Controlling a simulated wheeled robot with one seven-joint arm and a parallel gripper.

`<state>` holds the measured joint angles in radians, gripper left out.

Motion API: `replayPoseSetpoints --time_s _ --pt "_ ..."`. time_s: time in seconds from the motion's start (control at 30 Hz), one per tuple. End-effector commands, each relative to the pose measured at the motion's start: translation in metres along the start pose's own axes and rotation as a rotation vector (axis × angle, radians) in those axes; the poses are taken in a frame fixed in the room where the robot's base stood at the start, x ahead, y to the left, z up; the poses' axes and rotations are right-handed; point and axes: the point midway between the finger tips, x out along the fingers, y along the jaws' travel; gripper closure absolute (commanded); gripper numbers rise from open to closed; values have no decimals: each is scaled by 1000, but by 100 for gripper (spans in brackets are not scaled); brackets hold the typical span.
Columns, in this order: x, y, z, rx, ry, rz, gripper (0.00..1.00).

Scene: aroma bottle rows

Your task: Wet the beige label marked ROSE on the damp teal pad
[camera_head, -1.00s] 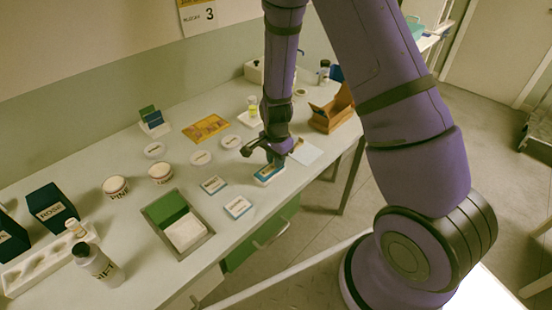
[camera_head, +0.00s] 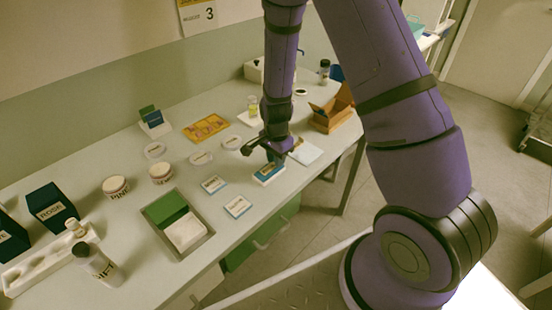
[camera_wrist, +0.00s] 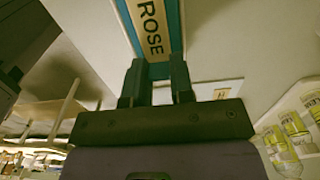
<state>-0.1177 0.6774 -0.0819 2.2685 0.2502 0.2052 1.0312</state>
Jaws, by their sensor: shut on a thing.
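The beige label marked ROSE (camera_wrist: 152,30) is held between the two fingers of my gripper (camera_wrist: 156,82) in the wrist view. Teal strips of the damp teal pad (camera_wrist: 174,22) show along both sides of the label, with a white border outside. In the head view my gripper (camera_head: 272,157) points down over the teal pad (camera_head: 268,173), near the front edge of the bench. My gripper is shut on the label. The label is over the pad, but whether it presses on it is hidden from me.
Two small blue-edged cards (camera_head: 213,184) (camera_head: 238,206) lie to the left. A tray (camera_head: 203,243) with a green and a white pad stands farther left. A white sheet (camera_head: 305,153) and a wooden box (camera_head: 332,112) are to the right. Round jars (camera_head: 161,174) stand behind.

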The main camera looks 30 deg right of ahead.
Motion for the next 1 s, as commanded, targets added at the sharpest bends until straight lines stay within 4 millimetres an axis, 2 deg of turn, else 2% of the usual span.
replayPoseSetpoints --time_s 0.8,1.0 --pt "-57 -1 0 -1 1 -3 100" --pt "-66 0 0 0 0 -2 100"
